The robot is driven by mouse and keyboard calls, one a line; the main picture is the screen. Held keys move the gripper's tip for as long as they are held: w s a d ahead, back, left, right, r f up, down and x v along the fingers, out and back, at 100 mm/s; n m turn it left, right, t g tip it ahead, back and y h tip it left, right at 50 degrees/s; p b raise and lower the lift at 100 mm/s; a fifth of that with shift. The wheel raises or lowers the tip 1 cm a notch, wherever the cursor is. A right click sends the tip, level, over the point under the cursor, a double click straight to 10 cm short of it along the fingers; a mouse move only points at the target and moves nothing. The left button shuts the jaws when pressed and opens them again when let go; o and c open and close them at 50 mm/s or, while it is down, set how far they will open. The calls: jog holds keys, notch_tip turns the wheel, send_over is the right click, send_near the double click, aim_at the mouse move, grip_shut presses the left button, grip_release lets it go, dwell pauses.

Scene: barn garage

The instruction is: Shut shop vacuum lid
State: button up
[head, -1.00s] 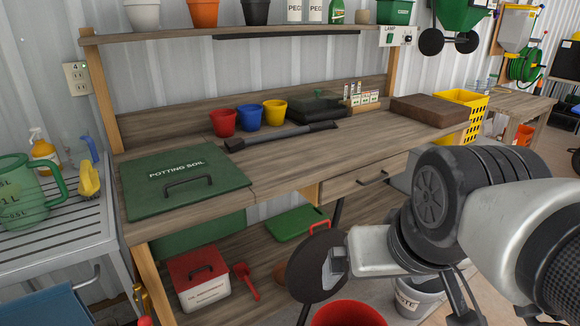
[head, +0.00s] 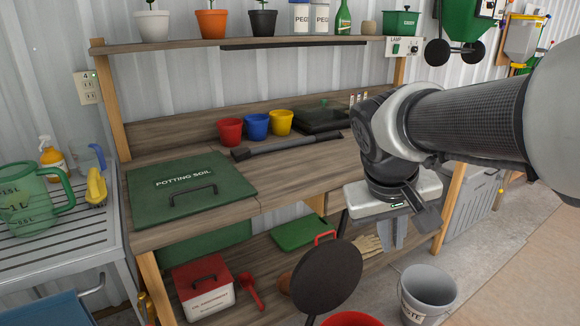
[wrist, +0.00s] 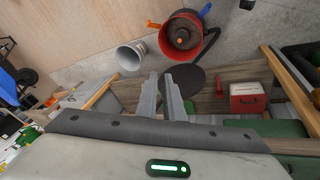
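The shop vacuum's dark round lid (head: 327,276) stands open, tilted up, at the lower middle of the head view. The vacuum's red drum (head: 352,319) shows only its rim at the bottom edge there.
A grey waste bucket (head: 428,292) stands on the floor right of the vacuum. The wooden workbench (head: 290,180) is behind, with a green potting soil lid (head: 190,185) on top and a red-lidded box (head: 203,290) on its lower shelf. Open floor lies at the right.

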jog(key=w+f+h, duration=0.1)
jog(key=w, duration=0.4)
jog(key=w+d+f+h, duration=0.1)
jog(key=w+f+h, duration=0.1)
jog(key=w, duration=0.3)
jog(key=w+f+n+h, duration=0.1)
jog(key=w, duration=0.4)
jog(key=shift+w+d+f+g, duration=0.3)
jog(key=shift+f, duration=0.1)
grip_shut()
jog(key=w+a+f+n+t+h, duration=0.3)
jog(key=w+a+f, duration=0.2)
jog(key=w+f, duration=0.45)
jog(key=w+a+f+n+t+h, duration=0.25)
jog(key=w+a+f, duration=0.25)
jog(key=w+f, duration=0.45)
jog(key=w+a+f+n+t+y, duration=0.2)
jog(key=a+f+n+t, duration=0.2)
jog(key=a+f+t, duration=0.5)
jog(key=w+d+f+g+b, duration=0.25)
jog(key=w+d+f, duration=0.2)
jog(key=w, duration=0.35)
jog(key=s+d, duration=0.1)
jog(key=s+d+r, duration=0.1)
jog(key=s, duration=0.1)
jog(key=shift+s+d+r, duration=0.1)
jog(key=shift+s+d, duration=0.05)
jog(key=shift+d, duration=0.15)
jog(key=shift+s, duration=0.1)
